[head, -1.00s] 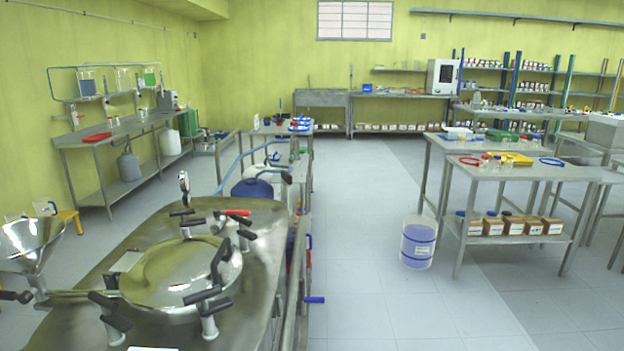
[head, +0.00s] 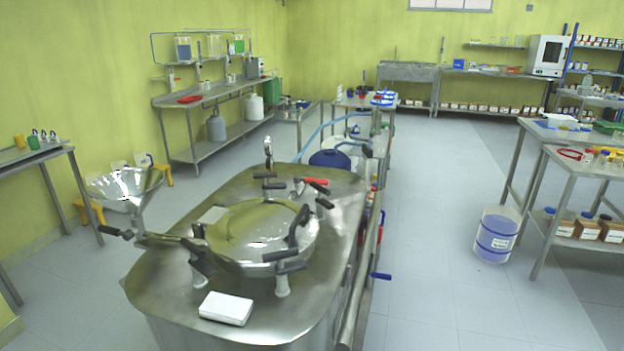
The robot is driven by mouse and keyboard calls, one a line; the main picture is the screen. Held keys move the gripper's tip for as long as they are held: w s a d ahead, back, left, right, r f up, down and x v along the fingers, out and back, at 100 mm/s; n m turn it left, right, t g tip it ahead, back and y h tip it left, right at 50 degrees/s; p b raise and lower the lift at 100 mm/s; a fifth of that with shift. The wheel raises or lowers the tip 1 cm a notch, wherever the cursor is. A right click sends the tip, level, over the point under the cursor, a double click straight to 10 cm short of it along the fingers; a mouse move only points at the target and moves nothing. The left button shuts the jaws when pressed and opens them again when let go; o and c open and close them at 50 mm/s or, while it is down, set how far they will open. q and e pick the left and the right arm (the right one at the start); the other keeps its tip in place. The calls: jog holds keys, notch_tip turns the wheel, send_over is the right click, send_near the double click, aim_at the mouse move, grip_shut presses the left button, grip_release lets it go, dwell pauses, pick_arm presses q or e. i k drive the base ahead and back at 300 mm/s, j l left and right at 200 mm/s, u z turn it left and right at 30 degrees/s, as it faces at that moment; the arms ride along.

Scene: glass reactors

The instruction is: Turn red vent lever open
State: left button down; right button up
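The red vent lever (head: 316,181) is on top of the steel reactor (head: 345,208), at the far right side of its round lid (head: 262,228). Its red handle points to the right, close to a black clamp handle. The lever's base is partly hidden among the clamps, so I cannot tell its exact setting. Neither of my grippers shows in the head view.
Black-handled clamps (head: 290,267) surround the lid. A steel funnel (head: 125,185) stands at the left and a white box (head: 226,308) lies on the near top. A blue handle (head: 381,276) sticks out right. Open floor (head: 440,240) lies right, with a bucket (head: 496,234) beyond.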

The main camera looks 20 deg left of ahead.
aim_at(298, 178)
jog(key=k, duration=0.55)
jog(key=k+u, duration=0.25)
jog(key=u, duration=0.15)
jog(key=k+j+u, duration=0.1)
jog(key=u, duration=0.25)
jog(key=k+j+u, duration=0.2)
jog(key=u, duration=0.2)
jog(key=i+l+u, duration=0.15)
jog(key=l+u, duration=0.7)
jog(key=l, duration=0.15)
jog(key=l+u, duration=0.4)
jog(key=l, duration=3.55)
jog(key=i, duration=0.05)
